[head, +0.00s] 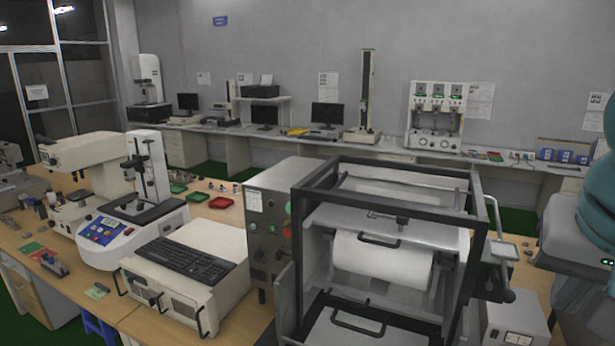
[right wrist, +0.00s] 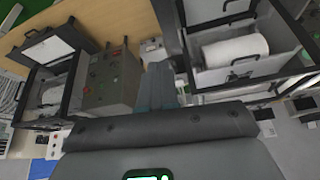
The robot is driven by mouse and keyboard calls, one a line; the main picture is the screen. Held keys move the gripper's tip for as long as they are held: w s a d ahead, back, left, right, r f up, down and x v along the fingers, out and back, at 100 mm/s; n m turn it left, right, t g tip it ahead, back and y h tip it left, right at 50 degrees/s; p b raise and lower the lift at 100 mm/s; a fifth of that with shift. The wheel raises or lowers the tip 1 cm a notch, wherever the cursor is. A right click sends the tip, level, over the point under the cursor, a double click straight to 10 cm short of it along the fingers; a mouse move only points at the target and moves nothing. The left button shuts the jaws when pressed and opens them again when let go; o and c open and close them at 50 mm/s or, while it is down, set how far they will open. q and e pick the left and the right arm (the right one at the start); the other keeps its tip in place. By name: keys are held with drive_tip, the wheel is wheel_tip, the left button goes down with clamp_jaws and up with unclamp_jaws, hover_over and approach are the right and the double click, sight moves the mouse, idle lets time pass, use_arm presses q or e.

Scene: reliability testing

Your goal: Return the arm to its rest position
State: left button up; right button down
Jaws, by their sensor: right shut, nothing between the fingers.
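My right arm (head: 596,212) shows at the right edge of the head view as a teal link with a dark grey part below it. It is beside the framed test machine (head: 480,215), apart from it. In the right wrist view my right gripper (right wrist: 160,85) points away from the camera. Its two grey-teal fingers are together, with nothing between them. Behind the fingers are a grey control box (right wrist: 112,80) and dark-framed machines. My left gripper is in neither view.
A wooden bench (head: 225,218) carries a keyboard (head: 178,258) on a beige unit, a white instrument (head: 135,215) and red and green trays. A white box (head: 515,322) stands low at the right, near my arm. A long counter with monitors runs along the back wall.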

drive_tip(key=w+a+f+n+y+b, duration=0.1)
drive_tip(key=w+a+f+n, duration=0.1)
drive_tip(key=w+a+f, duration=0.3)
drive_tip(key=w+a+f+n+g, duration=0.1)
drive_tip(key=w+f, duration=0.2)
drive_tip(key=f, duration=0.5)
drive_tip(key=w+a+f+n+y+b, duration=0.1)
drive_tip(key=w+a+f+n, duration=0.15)
drive_tip(key=w+f, duration=0.3)
drive_tip(key=w+a+f+n+g+y+b, duration=0.1)
drive_tip(key=a+f, duration=0.2)
drive_tip(key=f, duration=0.8)
drive_tip(key=w+a+f+n+g+y+b, duration=0.1)
drive_tip(key=a+f, duration=0.2)
drive_tip(key=f, duration=0.7)
drive_tip(key=s+a+f+y+b, duration=0.1)
drive_tip(key=s+f, duration=0.5)
drive_tip(key=f, duration=0.3)
drive_tip(key=s+f+m+y, duration=0.1)
drive_tip(key=s+f, duration=0.6)
drive_tip(key=f, duration=0.3)
drive_tip(key=s+a+f+m+y+b, duration=0.1)
drive_tip(key=s+f, duration=0.6)
drive_tip(key=f, duration=0.3)
drive_tip(key=shift+a+f+g+b, duration=0.15)
drive_tip(key=shift+a+g+b, duration=0.15)
drive_tip(key=shift+g, duration=0.1)
